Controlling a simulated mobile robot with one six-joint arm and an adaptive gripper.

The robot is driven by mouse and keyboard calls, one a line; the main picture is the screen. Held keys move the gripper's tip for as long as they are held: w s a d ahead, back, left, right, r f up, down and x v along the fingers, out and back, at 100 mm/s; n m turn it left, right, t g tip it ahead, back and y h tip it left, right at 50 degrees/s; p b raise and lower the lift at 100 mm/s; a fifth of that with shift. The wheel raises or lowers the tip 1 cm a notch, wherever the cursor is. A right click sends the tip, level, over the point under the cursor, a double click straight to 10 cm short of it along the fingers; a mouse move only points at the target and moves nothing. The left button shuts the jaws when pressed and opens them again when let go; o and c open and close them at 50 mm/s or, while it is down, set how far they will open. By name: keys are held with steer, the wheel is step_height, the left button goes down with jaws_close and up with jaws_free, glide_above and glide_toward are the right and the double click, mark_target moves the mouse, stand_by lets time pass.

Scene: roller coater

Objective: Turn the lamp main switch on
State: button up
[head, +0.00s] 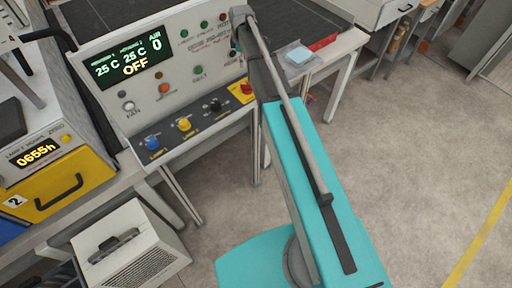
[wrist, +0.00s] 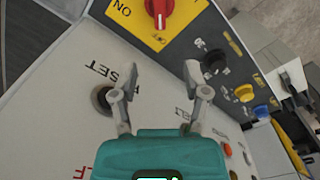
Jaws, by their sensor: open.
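A red rotary switch (head: 246,87) sits on a yellow plate at the right end of the control panel's lower sloped strip. In the wrist view the red switch (wrist: 168,10) is at the top edge and partly cut off, with "ON" printed to its left on the yellow plate (wrist: 122,12). A black knob (head: 215,105), a yellow knob (head: 184,124) and a blue knob (head: 152,143) share that strip. My gripper (wrist: 158,80) is open and empty over the white panel face, apart from the red switch. The arm hides it in the head view.
The upright panel has a display (head: 134,65) reading "OFF", and several buttons. A round black button (wrist: 103,99) beside "RESET" lies near the left finger. A yellow-fronted drawer unit (head: 60,180) stands left. The floor (head: 440,150) at right is clear.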

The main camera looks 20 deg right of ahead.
steer(key=s+a+f+m+b, duration=0.2)
steer(key=s+f+m+b, duration=1.1)
steer(key=s+f+b, duration=1.2)
steer(key=shift+s+f+b, duration=0.35)
steer(key=shift+s+b, duration=0.2)
steer(key=shift+s, duration=0.15)
stand_by(0.5)
steer(key=shift+a, duration=0.1)
steer(key=shift+s+m, duration=0.3)
steer(key=shift+s, duration=0.3)
steer(key=w+d+r+n+p, duration=0.2)
steer(key=w+r+n+p, duration=0.4)
steer(key=w+r+p, duration=0.7)
steer(key=w+d+r+n+p, duration=0.2)
steer(key=w+r+n+p, duration=0.5)
steer(key=w+r+p, duration=0.6)
steer(key=shift+w+r+n, duration=0.15)
steer(key=shift+w+n, duration=0.15)
steer(key=shift+w, duration=0.15)
